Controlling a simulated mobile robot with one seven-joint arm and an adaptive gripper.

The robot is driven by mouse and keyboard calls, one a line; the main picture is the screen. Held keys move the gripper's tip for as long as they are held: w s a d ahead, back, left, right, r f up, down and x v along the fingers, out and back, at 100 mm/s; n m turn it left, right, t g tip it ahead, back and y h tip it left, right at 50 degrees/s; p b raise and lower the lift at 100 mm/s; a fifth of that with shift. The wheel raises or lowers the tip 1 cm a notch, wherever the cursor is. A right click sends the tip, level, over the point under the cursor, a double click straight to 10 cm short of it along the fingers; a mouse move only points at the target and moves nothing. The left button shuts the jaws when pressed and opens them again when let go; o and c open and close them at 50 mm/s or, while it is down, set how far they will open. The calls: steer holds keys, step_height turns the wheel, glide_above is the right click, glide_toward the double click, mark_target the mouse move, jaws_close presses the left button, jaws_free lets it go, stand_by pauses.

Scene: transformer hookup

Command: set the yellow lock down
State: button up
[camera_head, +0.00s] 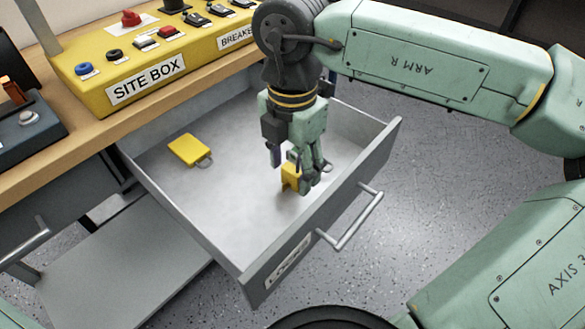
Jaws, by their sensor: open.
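Two yellow locks are in the open grey drawer (222,232). One yellow lock (189,149) lies flat on the drawer floor at the left, its metal shackle toward the lower right. The other yellow lock (289,178) is at my gripper (291,176), close to the drawer's front right side, and is partly hidden by the fingers. My gripper points down into the drawer and is open around or beside this lock; I cannot tell which. I cannot tell whether the lock touches the drawer floor.
The drawer front has a label and a metal handle (350,217). A yellow site box (146,80) with buttons and switches stands on the wooden bench (86,128) behind. A dark blue box (28,130) sits at the left. The middle of the drawer floor is clear.

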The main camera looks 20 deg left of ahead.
step_height(320, 180, up, 11)
steer(key=shift+f, duration=0.2)
steer(key=shift+c, duration=0.5)
stand_by(0.8)
